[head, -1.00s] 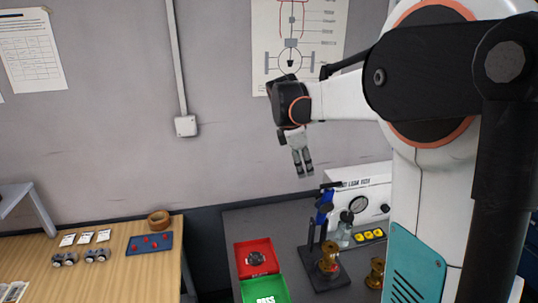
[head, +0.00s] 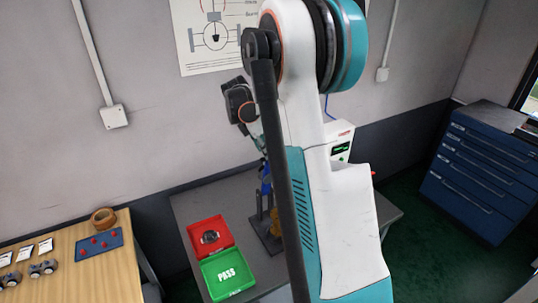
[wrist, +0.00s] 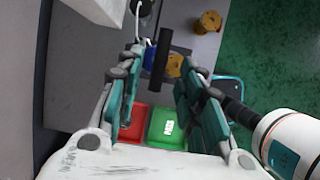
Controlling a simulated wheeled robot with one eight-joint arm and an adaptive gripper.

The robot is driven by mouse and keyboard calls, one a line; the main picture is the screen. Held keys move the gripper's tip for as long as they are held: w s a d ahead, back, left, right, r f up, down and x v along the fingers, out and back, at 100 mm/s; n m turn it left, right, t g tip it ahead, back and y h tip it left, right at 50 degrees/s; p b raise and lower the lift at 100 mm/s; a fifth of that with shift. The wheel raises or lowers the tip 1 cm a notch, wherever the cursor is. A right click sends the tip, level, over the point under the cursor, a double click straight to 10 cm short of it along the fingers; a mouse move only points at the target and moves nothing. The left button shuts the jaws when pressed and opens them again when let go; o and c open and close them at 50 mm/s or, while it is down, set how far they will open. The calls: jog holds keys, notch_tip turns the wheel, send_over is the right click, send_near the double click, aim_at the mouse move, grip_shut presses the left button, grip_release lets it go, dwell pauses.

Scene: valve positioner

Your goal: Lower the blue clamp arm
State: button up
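The blue clamp arm (head: 265,180) stands upright on a dark fixture plate (head: 264,238) on the grey bench, partly hidden behind my arm in the head view. In the wrist view its blue part (wrist: 150,54) shows between my fingers, beside a dark bar (wrist: 161,58). A brass part (wrist: 175,66) sits close to that bar. My gripper (wrist: 158,62) is open and appears empty, above the fixture with its fingers on either side of the clamp in the picture. In the head view the fingers (head: 258,143) are just above the clamp; contact cannot be told.
A red tray (head: 208,222) with a dark part and a green PASS tray (head: 227,292) lie left of the fixture. Another brass part (wrist: 208,23) stands farther off. A white test box (head: 339,132) is behind my arm. A wooden table (head: 90,270) is at left.

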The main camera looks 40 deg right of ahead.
jog(key=shift+x, duration=2.1)
grip_shut()
